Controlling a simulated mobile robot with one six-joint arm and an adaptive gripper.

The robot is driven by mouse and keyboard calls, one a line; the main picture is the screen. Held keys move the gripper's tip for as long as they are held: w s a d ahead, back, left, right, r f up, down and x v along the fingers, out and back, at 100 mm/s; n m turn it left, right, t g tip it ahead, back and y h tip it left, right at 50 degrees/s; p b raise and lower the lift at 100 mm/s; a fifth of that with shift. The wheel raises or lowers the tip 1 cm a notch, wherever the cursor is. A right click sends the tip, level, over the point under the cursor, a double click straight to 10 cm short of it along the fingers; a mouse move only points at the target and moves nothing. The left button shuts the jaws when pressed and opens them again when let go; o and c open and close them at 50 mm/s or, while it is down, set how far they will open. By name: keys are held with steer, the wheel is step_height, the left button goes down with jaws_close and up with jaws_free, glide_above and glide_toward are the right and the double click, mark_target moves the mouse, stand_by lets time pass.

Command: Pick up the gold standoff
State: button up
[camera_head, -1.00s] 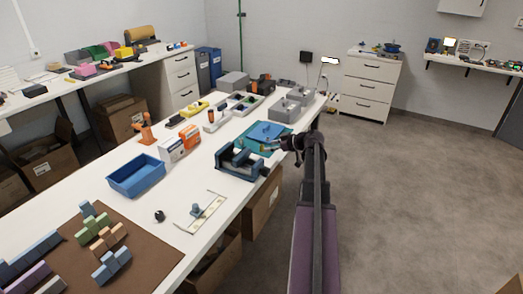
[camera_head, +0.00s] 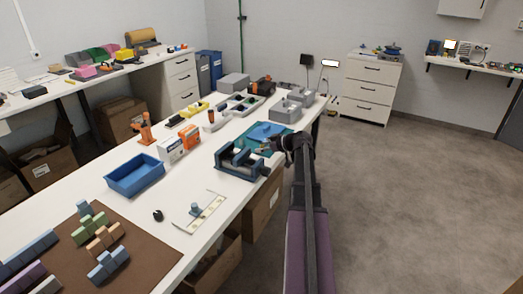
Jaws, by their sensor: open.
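My gripper (camera_head: 271,147) is at the end of my arm, over the right part of a teal mat (camera_head: 249,143) on the long white table. It is open, small and dark in this view. I cannot make out the gold standoff for certain. A tiny tan spot shows by the fingertips, but I cannot tell whether it is the standoff or part of my gripper. The wrist covers the mat's right edge.
A blue vise (camera_head: 240,163) stands just in front of the mat. A blue piece (camera_head: 265,131) lies on the mat. Grey bins (camera_head: 287,110) stand behind it. A blue tray (camera_head: 135,176) and orange-white boxes (camera_head: 180,144) are to the left. Open floor lies right of the table.

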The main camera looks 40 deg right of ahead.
mark_target(262, 146)
jaws_close()
steer(key=shift+r, duration=0.1)
stand_by(0.4)
step_height(262, 146, up, 4)
steer(key=p, duration=0.4)
steer(key=s+d, duration=0.3)
steer(key=s, duration=0.4)
steer(key=s+d+p, duration=0.1)
steer(key=s+d, duration=0.2)
steer(key=s, duration=0.4)
steer(key=shift+s+d+r, duration=0.2)
steer(key=shift+s+r, duration=0.2)
